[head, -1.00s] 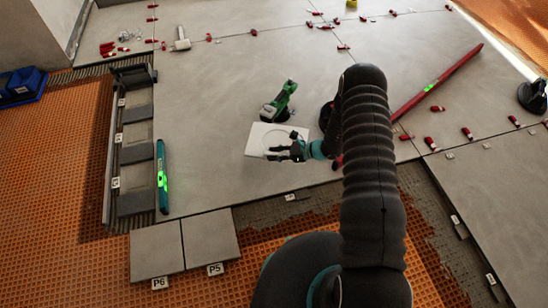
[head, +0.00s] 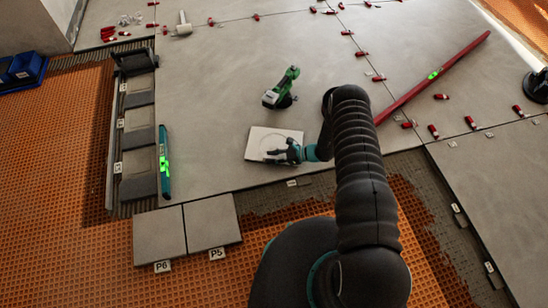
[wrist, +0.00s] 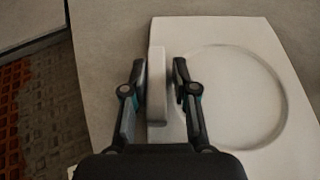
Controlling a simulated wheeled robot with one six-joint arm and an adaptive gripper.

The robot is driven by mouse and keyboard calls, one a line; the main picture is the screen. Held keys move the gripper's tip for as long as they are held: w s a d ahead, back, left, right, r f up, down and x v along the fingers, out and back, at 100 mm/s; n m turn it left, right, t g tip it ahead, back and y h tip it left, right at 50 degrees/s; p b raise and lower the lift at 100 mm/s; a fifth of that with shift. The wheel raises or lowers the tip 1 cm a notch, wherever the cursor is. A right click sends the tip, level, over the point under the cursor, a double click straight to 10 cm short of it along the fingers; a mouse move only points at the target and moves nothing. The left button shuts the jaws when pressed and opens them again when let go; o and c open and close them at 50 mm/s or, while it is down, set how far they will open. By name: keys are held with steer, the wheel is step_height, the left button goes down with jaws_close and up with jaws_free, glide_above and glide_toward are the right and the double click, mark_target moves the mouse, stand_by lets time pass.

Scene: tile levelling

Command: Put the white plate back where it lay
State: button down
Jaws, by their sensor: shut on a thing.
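The white plate (head: 288,134) is a flat, squarish slab with a ring-shaped groove and an upright bar near one side. It is over the large grey tile left of my arm in the head view. It also fills the right of the wrist view (wrist: 290,130). My gripper (head: 270,153) is shut on the plate's bar, with one finger on each side of it in the wrist view (wrist: 157,78). My fingers hide part of the plate in the head view. I cannot tell whether its underside touches the tile.
A green-handled tool (head: 281,88) stands behind the plate. A teal level (head: 164,165) lies left, beside a rack of grey tiles (head: 138,130). A red bar (head: 435,76) lies at right. Tiles P6 and P5 (head: 210,222) lie in front. Bare tile lies left of the plate.

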steer(key=shift+f, duration=0.25)
steer(key=c, duration=0.9)
jaws_free()
steer(key=shift+r, duration=0.2)
